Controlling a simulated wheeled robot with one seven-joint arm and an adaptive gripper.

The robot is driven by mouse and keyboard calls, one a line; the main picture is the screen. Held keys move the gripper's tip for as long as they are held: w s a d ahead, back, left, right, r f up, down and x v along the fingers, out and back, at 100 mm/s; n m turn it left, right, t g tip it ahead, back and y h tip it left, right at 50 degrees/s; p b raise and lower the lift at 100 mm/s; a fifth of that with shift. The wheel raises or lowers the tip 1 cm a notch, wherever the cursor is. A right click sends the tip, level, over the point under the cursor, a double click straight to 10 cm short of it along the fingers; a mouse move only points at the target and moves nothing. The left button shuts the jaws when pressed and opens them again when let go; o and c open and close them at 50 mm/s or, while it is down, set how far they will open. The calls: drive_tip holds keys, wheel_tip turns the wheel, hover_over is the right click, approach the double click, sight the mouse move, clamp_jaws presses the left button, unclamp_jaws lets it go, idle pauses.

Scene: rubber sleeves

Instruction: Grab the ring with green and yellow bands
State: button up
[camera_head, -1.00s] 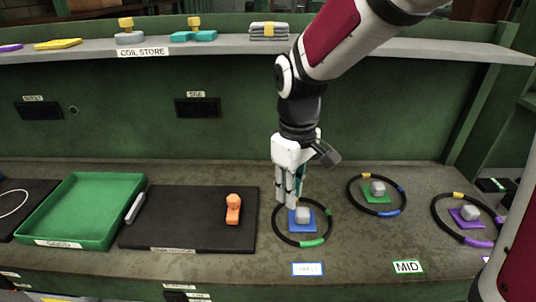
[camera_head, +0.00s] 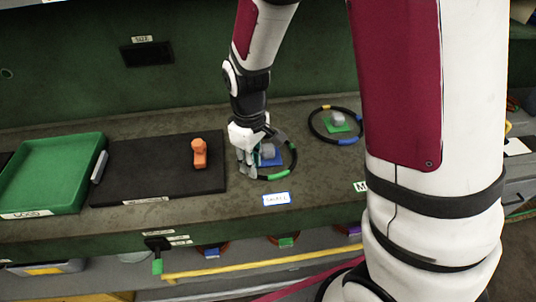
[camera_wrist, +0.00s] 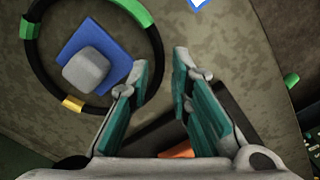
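The black ring with green and yellow bands (camera_head: 278,177) lies flat on the bench around a blue square pad (camera_head: 267,160) with a grey block on it. In the wrist view the ring (camera_wrist: 132,12) shows two green bands and one yellow band. My gripper (camera_head: 247,168) is low at the ring's left side in the head view and hides part of it. In the wrist view my gripper (camera_wrist: 167,55) is open, its fingers apart. The ring's edge passes by the tip of the left finger; I cannot tell whether they touch.
A second black ring (camera_head: 312,126) with yellow and blue bands lies to the right around a green pad. A black mat (camera_head: 130,180) with an orange object (camera_head: 199,153) is to the left, beside a green tray (camera_head: 20,213). My own arm hides the bench's right part.

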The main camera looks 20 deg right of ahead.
drive_tip(key=shift+f, duration=1.4)
clamp_jaws()
drive_tip(key=shift+r, duration=0.1)
